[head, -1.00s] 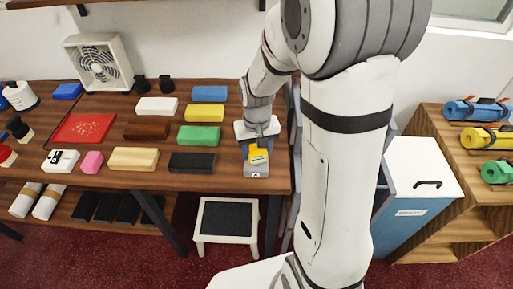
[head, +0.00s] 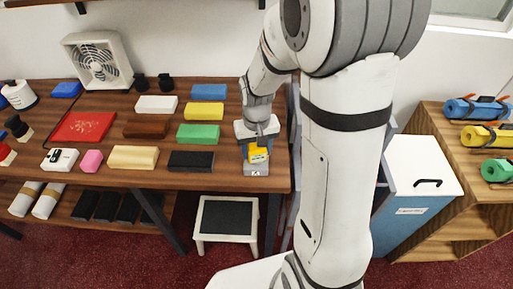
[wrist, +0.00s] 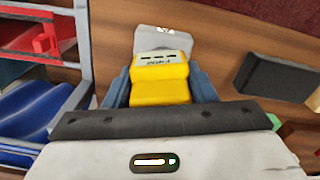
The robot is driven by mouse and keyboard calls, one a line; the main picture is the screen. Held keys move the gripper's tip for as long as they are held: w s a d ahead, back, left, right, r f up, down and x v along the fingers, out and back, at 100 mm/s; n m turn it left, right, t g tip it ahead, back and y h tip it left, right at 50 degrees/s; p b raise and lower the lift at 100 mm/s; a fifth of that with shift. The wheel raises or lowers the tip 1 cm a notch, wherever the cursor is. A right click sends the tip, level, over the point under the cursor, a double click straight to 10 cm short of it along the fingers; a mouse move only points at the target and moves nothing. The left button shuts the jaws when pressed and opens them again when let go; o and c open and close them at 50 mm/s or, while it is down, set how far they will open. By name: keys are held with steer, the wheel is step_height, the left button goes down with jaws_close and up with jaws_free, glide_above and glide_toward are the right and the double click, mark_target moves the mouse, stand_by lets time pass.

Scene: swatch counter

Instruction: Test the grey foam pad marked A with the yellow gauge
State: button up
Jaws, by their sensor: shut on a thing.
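The yellow gauge (head: 257,152) is in my gripper (wrist: 160,94), which is shut on it. In the wrist view the gauge (wrist: 161,75) sits between the two blue-grey fingers, with a pale label plate at its far end. The grey foam pad (head: 256,170) lies under the gauge near the table's right front corner. A small white mark shows on its front edge, and the pad (wrist: 163,40) also shows beyond the gauge in the wrist view. I cannot tell whether the gauge touches the pad.
Several coloured blocks stand left of the pad, the nearest being a black block (head: 191,161) and a green block (head: 198,134). The wooden table (head: 225,178) ends just right of the pad. A white stool (head: 227,220) stands on the floor in front.

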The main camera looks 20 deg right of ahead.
steer(key=shift+f+b, duration=0.3)
steer(key=shift+f, duration=0.1)
stand_by(1.1)
steer(key=shift+r, duration=0.15)
steer(key=shift+r+p, duration=2.65)
steer(key=shift+r, duration=0.8)
steer(key=shift+f, duration=0.1)
